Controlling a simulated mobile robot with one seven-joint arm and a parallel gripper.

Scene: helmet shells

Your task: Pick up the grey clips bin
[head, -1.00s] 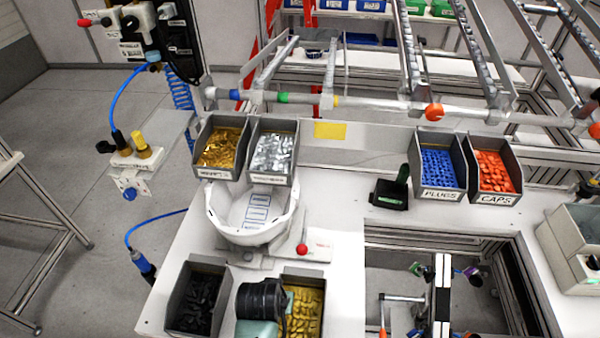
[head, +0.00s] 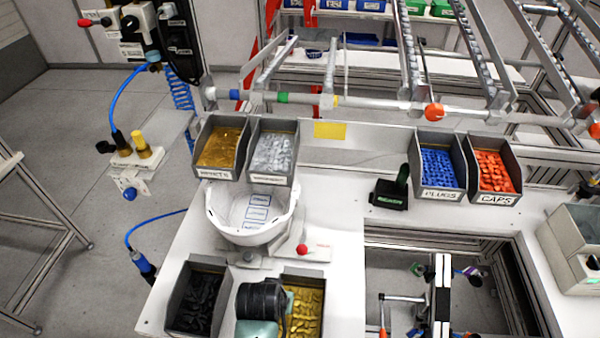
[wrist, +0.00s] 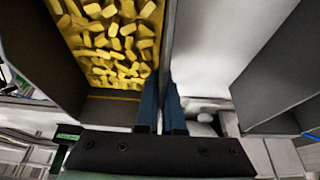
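A grey bin of yellow pieces (head: 309,281) stands at the front of the white bench; no readable label shows on it, so I cannot tell whether it is the clips bin. In the wrist view this bin (wrist: 115,103) fills the upper left. My gripper (wrist: 162,103) is at its side wall, one blue finger on each side and close against it. The gripper looks shut on that wall. In the head view my wrist (head: 262,300) hides the bin's left side and the fingers. The bin appears to rest on the bench.
A grey bin of black pieces (head: 174,290) stands just left. Behind are a white helmet shell (head: 225,222) and grey bins of gold (head: 202,172) and silver pieces (head: 250,176). Bins labelled PLUGS (head: 440,195) and CAPS (head: 497,199) stand right, beyond a bench opening (head: 400,262).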

